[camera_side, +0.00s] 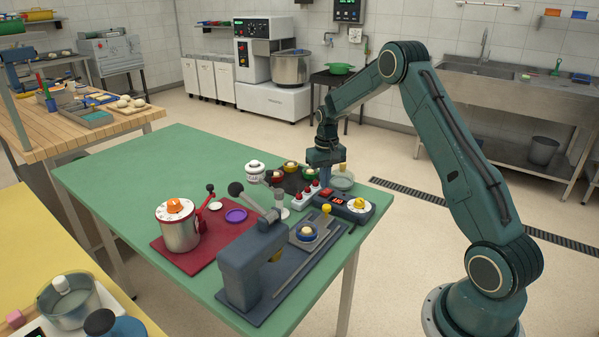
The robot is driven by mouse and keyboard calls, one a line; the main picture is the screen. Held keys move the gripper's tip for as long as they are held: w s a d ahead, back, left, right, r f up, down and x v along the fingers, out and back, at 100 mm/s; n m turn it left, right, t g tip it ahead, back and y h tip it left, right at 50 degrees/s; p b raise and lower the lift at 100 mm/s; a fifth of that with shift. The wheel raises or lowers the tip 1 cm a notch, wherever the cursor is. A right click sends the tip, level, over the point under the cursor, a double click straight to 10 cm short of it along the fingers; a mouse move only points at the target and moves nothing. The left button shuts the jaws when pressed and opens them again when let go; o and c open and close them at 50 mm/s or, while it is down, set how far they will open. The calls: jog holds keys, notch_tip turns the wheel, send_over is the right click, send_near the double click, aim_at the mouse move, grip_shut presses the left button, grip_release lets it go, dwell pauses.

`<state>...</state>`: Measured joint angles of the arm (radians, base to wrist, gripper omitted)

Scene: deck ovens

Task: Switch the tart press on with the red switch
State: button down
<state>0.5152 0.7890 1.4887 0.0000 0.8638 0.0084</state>
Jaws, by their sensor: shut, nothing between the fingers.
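The tart press, as I take it, is a blue-grey machine (238,266) with a lever and dark knob, at the front of the green table. Its base plate carries a small blue dish with a pale ball in it. Behind it lies a white strip (300,198) with several red knobs or switches; I cannot tell which one belongs to the press. My gripper (324,176) points down just behind the right end of this strip. It is shut and empty. Its fingertips are small and partly hidden, so contact with anything cannot be told.
A dark box with a red display (333,198) and a yellow-topped dial sits right of the strip. Several small pots and a glass dish (342,181) crowd around my gripper. The table's left part is clear.

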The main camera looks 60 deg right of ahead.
aim_at(324, 192)
jog(key=shift+f, duration=1)
dwell(1.3)
jog(key=shift+r, duration=3.45)
jog(key=shift+r, duration=0.15)
